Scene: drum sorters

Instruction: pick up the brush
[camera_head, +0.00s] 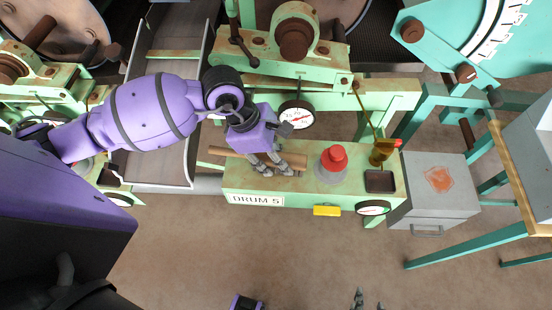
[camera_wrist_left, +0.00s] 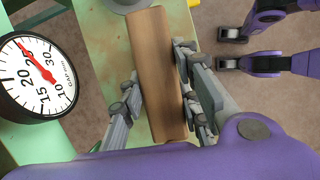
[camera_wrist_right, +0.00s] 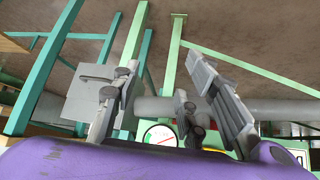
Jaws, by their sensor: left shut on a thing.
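The brush (camera_head: 228,154) shows as a long brown wooden bar on the pale green DRUM 5 ledge. In the left wrist view the wooden bar (camera_wrist_left: 155,65) runs lengthwise between the fingers; no bristles can be made out. My left gripper (camera_head: 270,168) reaches down over the ledge and is shut on the brush, one finger on each side. It also shows in the left wrist view (camera_wrist_left: 157,90). Whether the brush still touches the ledge I cannot tell. My right gripper (camera_wrist_right: 165,75) is open and empty, its fingers wide apart; its tips show at the head view's bottom edge (camera_head: 368,299).
A round dial (camera_head: 296,115) sits behind the brush. A grey box (camera_head: 432,185) stands to the right. The floor in front is clear.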

